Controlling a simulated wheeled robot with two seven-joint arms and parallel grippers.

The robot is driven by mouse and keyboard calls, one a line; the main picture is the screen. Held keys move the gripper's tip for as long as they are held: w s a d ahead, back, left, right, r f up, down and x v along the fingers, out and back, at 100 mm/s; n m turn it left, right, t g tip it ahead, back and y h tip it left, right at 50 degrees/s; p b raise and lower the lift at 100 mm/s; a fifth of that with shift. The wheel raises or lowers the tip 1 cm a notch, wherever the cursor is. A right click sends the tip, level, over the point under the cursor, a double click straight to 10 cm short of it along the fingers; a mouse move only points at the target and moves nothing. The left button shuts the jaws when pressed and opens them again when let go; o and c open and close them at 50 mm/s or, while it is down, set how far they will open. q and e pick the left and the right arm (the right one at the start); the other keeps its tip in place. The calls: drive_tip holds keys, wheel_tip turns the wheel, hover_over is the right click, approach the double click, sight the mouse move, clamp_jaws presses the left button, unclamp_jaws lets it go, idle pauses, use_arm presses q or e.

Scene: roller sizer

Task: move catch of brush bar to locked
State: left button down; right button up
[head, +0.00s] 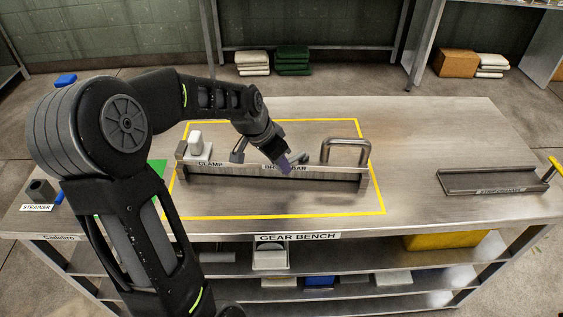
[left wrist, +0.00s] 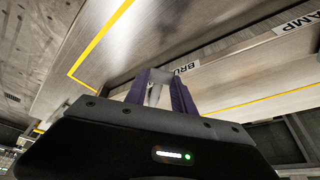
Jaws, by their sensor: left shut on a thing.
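The brush bar unit (head: 220,179) is a long grey metal housing on the bench, with a "BRUSH BAR" label on its top edge. My left gripper (head: 284,163) reaches down to the middle of this edge and partly covers the label. In the left wrist view its purple fingers (left wrist: 160,88) are shut on a small light-grey piece (left wrist: 154,93), which looks like the catch. A grey lever-like part (head: 298,158) shows just right of the gripper. The fingers hide much of the catch, so its position cannot be told. My right gripper is not in view.
A white clamp block (head: 195,143) stands at the unit's left end and a metal loop handle (head: 346,143) at its right. Yellow lines (head: 330,215) frame the unit. A grey tray (head: 490,181) lies far right. The bench (head: 420,130) between is clear.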

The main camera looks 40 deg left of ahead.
use_arm(q)
drive_tip(key=shift+w+a+m+g+h+b, duration=0.15)
drive_tip(key=shift+w+a+m+h+b, duration=0.15)
drive_tip(key=shift+a+m+b, duration=0.4)
drive_tip(key=shift+w+a+m+g+h+b, duration=0.1)
drive_tip(key=shift+w+a+m+h+b, duration=0.3)
drive_tip(key=shift+m, duration=0.65)
drive_tip(key=shift+w+a+m+g+h+b, duration=0.2)
drive_tip(key=shift+a+m+b, duration=0.35)
drive_tip(key=shift+m, duration=0.3)
drive_tip(key=c, duration=1)
unclamp_jaws()
drive_tip(key=shift+c, duration=0.2)
drive_tip(key=v, duration=0.8)
